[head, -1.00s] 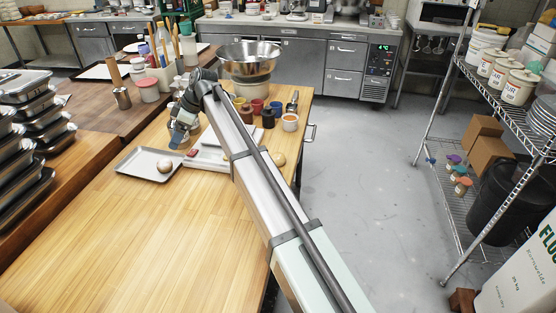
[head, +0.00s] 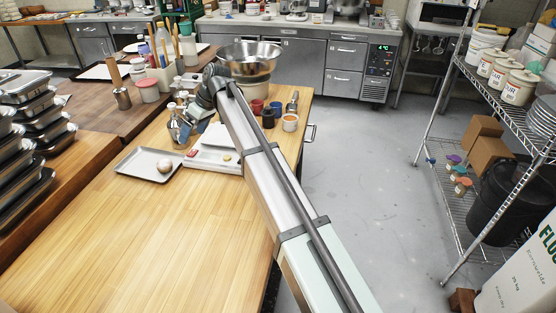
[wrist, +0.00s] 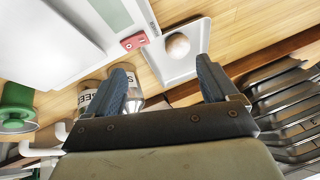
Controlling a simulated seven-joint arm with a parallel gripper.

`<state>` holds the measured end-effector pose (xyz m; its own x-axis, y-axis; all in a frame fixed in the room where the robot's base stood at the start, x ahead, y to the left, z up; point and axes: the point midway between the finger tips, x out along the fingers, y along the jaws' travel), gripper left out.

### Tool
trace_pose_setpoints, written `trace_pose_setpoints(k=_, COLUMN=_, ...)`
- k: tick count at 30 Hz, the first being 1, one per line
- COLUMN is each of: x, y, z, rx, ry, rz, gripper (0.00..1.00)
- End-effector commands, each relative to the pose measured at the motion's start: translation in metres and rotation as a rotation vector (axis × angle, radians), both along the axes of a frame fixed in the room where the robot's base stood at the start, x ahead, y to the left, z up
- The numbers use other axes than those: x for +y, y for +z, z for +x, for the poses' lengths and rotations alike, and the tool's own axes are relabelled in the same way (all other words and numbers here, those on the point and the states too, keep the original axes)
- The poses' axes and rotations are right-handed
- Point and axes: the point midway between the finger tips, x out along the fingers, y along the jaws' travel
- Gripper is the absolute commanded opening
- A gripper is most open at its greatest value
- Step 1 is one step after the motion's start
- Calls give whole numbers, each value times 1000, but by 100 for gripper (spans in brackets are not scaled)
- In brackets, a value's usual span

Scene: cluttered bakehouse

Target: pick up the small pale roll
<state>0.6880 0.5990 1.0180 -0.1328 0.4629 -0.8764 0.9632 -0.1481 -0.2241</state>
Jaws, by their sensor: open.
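A small pale round roll (head: 164,167) lies on a shallow metal tray (head: 130,166) on the wooden table. In the wrist view the roll (wrist: 177,44) sits on the tray (wrist: 165,72), ahead of my fingers and between their lines. My gripper (head: 184,131) is above the table, beyond the tray and slightly to its right in the head view. In the wrist view my gripper (wrist: 163,78) has its two dark fingers wide apart, with nothing held between them. The roll is apart from both fingers.
Cups (head: 290,122) and a steel bowl (head: 250,56) are behind my arm. Stacked metal pans (head: 28,120) stand at left. The near tabletop is clear.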

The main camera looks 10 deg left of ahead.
Motion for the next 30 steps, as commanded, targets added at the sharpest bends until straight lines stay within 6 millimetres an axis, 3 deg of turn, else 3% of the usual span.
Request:
trace_pose_setpoints(k=15, x=-95, y=8, z=34, rx=362, ry=-961, rz=-208, gripper=87)
trace_pose_setpoints(k=30, x=-186, y=17, z=56, rx=659, ry=-1944, rz=-294, gripper=87)
